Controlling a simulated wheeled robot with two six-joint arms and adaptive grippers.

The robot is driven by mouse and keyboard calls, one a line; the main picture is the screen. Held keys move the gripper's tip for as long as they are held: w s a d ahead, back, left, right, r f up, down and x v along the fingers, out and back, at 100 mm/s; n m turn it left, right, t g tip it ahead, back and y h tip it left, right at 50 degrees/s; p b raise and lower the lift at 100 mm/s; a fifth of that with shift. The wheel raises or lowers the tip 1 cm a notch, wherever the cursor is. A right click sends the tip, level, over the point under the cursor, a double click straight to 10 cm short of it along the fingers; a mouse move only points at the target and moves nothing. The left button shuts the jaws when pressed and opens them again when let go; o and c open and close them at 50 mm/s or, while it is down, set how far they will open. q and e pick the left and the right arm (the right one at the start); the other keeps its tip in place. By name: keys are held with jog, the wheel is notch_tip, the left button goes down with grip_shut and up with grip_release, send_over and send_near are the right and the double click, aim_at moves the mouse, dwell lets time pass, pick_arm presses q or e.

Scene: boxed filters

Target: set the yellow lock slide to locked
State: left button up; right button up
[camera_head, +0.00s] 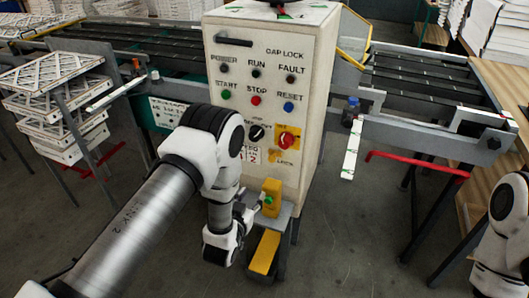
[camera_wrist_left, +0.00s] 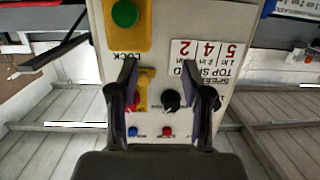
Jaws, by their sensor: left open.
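The control cabinet (camera_head: 265,60) stands in the middle of the head view. Low on its front, a small yellow piece (camera_head: 274,160) beside the LOCK lettering looks like the lock slide; its setting is too small to read. In the left wrist view the LOCK lettering (camera_wrist_left: 128,57) appears upside down, and the left finger partly covers the yellow area by it. My left gripper (camera_head: 256,203) is low before the cabinet, near a yellow box with a green button (camera_head: 272,197). Its fingers (camera_wrist_left: 165,85) are apart with nothing held between them. My right gripper is out of view.
A red knob on a yellow plate (camera_head: 286,141) and a black knob (camera_head: 256,132) sit above the lettering. Several push buttons are higher up. A yellow pedal (camera_head: 264,252) is at the cabinet's foot. Conveyors (camera_head: 430,90) flank the cabinet; stacked filters (camera_head: 60,105) stand left.

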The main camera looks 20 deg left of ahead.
pick_arm(q)
jog(key=t+p, duration=0.2)
send_near(271, 160)
jog(key=w, duration=0.3)
jog(key=shift+m+h, duration=0.3)
jog(key=shift+h, duration=0.1)
jog(key=w+p, duration=0.1)
jog(key=w, duration=0.6)
jog(key=shift+w+a, duration=0.15)
jog(key=shift+w, duration=0.25)
jog(key=shift+r, duration=0.1)
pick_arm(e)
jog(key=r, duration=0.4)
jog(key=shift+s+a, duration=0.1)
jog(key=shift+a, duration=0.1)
pick_arm(q)
grip_shut()
